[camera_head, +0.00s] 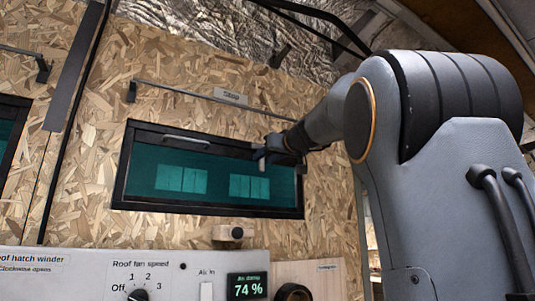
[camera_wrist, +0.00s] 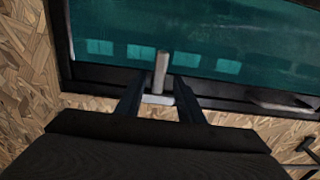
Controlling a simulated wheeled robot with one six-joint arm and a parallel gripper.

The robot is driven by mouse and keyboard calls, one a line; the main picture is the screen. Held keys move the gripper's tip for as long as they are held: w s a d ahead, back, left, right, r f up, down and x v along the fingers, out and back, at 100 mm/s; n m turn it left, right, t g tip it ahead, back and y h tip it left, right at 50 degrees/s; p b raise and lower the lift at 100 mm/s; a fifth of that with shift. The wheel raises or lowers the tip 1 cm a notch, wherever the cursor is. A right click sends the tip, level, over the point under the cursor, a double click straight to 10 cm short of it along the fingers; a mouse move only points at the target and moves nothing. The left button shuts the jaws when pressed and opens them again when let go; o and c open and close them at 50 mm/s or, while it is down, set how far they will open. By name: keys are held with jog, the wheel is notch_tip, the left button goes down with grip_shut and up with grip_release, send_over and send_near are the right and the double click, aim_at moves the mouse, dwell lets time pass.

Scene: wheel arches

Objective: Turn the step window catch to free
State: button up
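The step window (camera_head: 212,172) has teal glass in a black frame and sits in the chipboard wall; a small label (camera_head: 231,97) above it is hard to read. Its catch is a short grey lever (camera_wrist: 161,70) on a pale base plate (camera_wrist: 157,99), on the window frame in the wrist view. The lever points out over the glass. My gripper (camera_wrist: 157,88) is open, with one dark finger on each side of the catch. I cannot tell whether either finger touches it. In the head view my gripper (camera_head: 270,153) is at the window's upper right and mostly hides the catch.
A pale bar handle (camera_head: 185,140) is on the frame's upper left. A dark rail (camera_head: 195,92) runs above the window. Below are a small wall fitting (camera_head: 233,232), a fan speed knob (camera_head: 138,295) and a display reading 74 % (camera_head: 247,286). Another window (camera_head: 8,135) is at far left.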

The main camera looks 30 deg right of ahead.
jog(key=shift+w, duration=0.3)
grip_shut()
jog(key=shift+d, duration=0.2)
jog(key=shift+a, duration=0.15)
jog(key=m+p, duration=0.1)
jog(key=m, duration=0.5)
jog(key=a+r+m+p, duration=0.1)
jog(key=m, duration=0.5)
jog(key=r+m+p, duration=0.1)
jog(key=m, duration=0.4)
jog(key=shift+a+m, duration=0.35)
jog(key=shift+m, duration=0.05)
